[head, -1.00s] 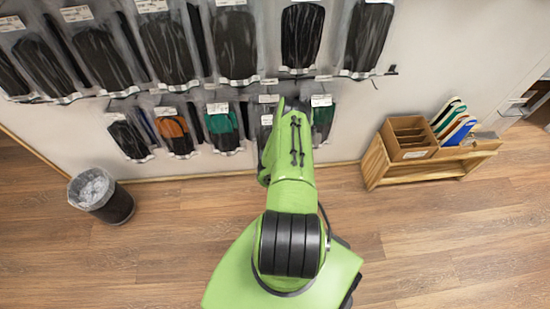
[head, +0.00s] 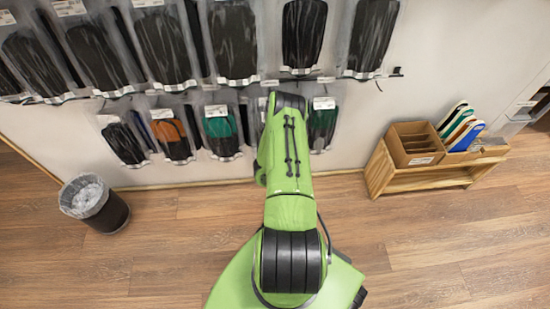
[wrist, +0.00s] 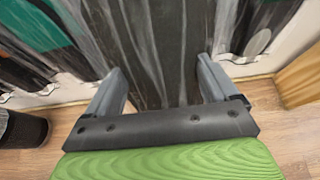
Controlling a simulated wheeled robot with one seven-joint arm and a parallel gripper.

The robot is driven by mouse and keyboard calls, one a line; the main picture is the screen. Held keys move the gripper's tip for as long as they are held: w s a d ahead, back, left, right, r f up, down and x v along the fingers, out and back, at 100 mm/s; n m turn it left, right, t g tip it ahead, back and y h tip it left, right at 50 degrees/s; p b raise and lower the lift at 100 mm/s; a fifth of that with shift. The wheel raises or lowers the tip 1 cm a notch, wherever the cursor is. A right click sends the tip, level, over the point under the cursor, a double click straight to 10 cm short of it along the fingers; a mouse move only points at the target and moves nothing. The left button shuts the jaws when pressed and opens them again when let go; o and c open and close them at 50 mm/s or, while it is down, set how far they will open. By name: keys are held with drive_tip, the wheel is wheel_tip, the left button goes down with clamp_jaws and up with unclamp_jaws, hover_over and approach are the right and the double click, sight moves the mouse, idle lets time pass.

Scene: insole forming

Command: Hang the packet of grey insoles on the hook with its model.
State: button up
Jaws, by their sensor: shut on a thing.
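My gripper (wrist: 160,88) is shut on a clear packet with a dark grey insole (wrist: 165,45), which fills the middle of the wrist view between the two fingers. The packet is close in front of the wall display, and its top is out of the wrist view. In the head view my green arm hides the gripper and nearly all of the packet. Rows of hanging packets with dark insoles (head: 232,40) cover the wall. The hook for the held packet cannot be made out.
Lower-row packets include an orange-and-black one (head: 171,135) and a green-and-black one (head: 221,130) left of my arm, and another (head: 322,122) just right of it. A bin (head: 97,204) stands at left. A wooden bench (head: 425,176) with a box (head: 412,146) stands at right.

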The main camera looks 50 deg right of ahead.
drive_tip(key=shift+w+d+b, duration=0.25)
drive_tip(key=shift+b, duration=0.5)
drive_tip(key=shift+f+p, duration=0.15)
drive_tip(key=shift+p, duration=0.35)
drive_tip(key=shift+w+d, duration=0.15)
drive_tip(key=shift+d, duration=0.05)
drive_tip(key=shift+w+d+r+p, duration=0.25)
drive_tip(key=shift+w+d+p, duration=0.45)
drive_tip(key=shift+p, duration=0.25)
drive_tip(key=shift+w+d+f+p, duration=0.1)
drive_tip(key=shift+w+d+p, duration=0.05)
drive_tip(key=shift+d+p, duration=0.3)
drive_tip(key=shift+x, duration=1.25)
